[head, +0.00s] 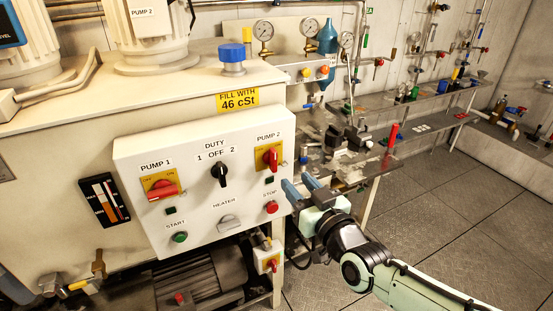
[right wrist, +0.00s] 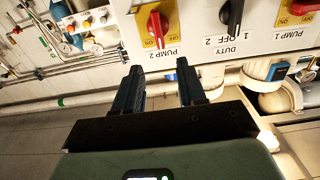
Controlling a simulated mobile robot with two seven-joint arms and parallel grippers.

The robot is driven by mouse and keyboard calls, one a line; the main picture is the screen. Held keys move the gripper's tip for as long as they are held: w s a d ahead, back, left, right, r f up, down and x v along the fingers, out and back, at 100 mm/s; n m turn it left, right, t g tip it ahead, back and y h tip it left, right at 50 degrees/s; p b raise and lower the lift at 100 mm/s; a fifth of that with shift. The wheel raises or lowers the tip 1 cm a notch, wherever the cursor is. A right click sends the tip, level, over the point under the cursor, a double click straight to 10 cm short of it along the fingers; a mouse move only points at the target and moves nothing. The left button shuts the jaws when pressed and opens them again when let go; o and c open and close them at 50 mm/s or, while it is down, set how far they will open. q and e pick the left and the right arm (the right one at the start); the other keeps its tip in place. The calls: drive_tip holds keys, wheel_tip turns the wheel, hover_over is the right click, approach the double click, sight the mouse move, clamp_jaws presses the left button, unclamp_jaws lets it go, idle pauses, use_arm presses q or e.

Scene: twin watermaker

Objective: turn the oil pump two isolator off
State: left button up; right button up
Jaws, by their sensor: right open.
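The oil pump two isolator (head: 271,158) is a red rotary handle on a yellow plate under the PUMP 2 label, at the upper right of the white control panel (head: 190,220). Its handle stands roughly upright. In the right wrist view, which shows the panel upside down, the isolator (right wrist: 157,26) is at the top, beyond the fingertips. My right gripper (head: 300,187) is open and empty, below and right of the isolator and apart from it. Its two dark fingers also show in the right wrist view (right wrist: 159,75). My left gripper is not in view.
The panel also carries the pump 1 isolator (head: 162,190), its handle lying nearly sideways, a black duty selector (head: 219,173), a green start button (head: 180,237) and a red stop button (head: 271,207). A cluttered bench (head: 375,165) stands right. Open floor (head: 440,215) lies at right.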

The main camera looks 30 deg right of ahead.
sight(275, 158)
drive_tip(key=w+p, duration=0.2)
drive_tip(key=w, duration=0.9)
clamp_jaws()
